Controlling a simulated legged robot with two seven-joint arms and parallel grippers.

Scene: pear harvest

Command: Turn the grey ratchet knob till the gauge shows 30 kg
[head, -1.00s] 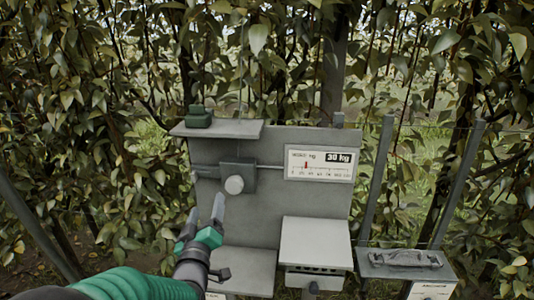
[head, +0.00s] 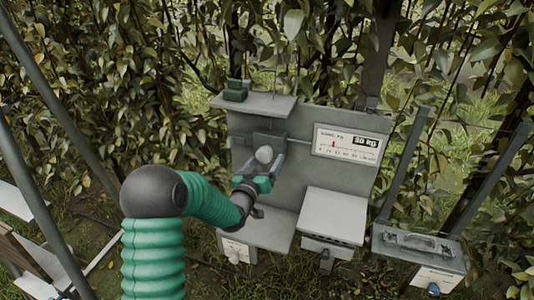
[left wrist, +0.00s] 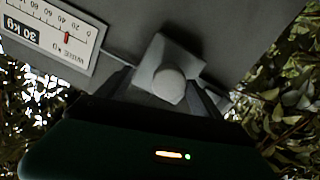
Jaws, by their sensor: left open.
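The grey ratchet knob (head: 264,154) is a round pale cap on a square grey block on the upright panel. It also shows in the left wrist view (left wrist: 169,84), on its block (left wrist: 180,58). My left gripper (head: 262,168) is open at the knob, with one finger on each side of it; I cannot tell whether the fingers touch it. The gauge (head: 347,145) is a white plate to the right of the knob, with a scale, a red pointer near its low end and a 30 kg label. In the left wrist view the gauge (left wrist: 52,32) appears upside down.
Posts and leafy branches surround the panel.

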